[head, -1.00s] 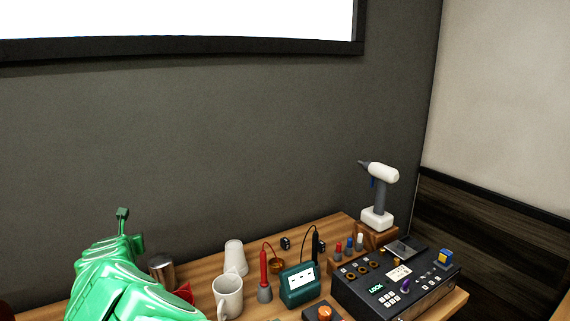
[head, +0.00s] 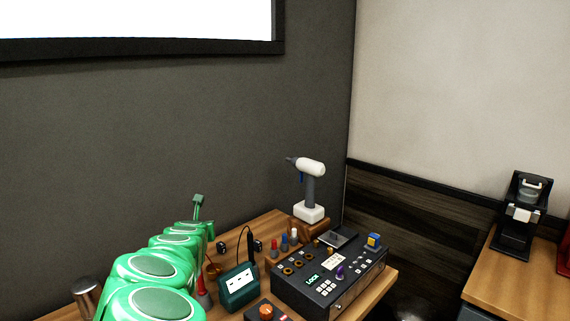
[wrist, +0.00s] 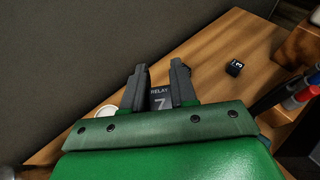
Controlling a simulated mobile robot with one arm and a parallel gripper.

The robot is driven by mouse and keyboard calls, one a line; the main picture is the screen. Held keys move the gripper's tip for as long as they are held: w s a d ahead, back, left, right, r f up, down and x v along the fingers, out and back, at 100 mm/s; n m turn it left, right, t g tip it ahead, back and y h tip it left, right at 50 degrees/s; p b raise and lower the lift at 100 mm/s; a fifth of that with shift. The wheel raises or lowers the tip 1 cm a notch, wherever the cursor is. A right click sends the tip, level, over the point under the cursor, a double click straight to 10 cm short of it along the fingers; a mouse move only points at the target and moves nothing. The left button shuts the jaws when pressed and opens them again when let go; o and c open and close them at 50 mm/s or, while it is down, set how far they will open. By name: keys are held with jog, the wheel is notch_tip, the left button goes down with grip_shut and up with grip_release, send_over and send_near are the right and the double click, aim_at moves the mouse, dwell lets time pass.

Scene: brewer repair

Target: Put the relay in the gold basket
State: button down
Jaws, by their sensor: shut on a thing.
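In the wrist view my gripper (wrist: 160,72) is shut on the relay (wrist: 161,100), a dark block marked "RELAY" and "7" between the two dark fingers. In the head view my green arm reaches over the left part of the wooden table, and the fingers and relay are hidden from that side. The basket does not show clearly in the wrist view.
Right of the arm are a red probe (head: 201,287), a green meter (head: 238,289), a black control box (head: 328,279) and a white drill (head: 309,190). A coffee machine (head: 520,215) stands far right.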

jog(key=w+d+m+h, duration=0.1)
jog(key=d, duration=0.6)
jog(key=w+d+m+h, duration=0.1)
jog(key=d, duration=0.6)
jog(key=w+d+r+m+h, duration=0.1)
jog(key=d, duration=0.6)
jog(key=shift+w+d+h, duration=0.3)
jog(key=shift+w, duration=0.1)
jog(key=s+d+r+m+h, duration=0.1)
jog(key=d+m+h, duration=0.1)
jog(key=d, duration=1.6)
jog(key=shift+s+d+m+h, duration=0.3)
jog(key=shift+s+h, duration=0.1)
jog(key=shift+h, duration=0.1)
jog(key=shift+r, duration=0.1)
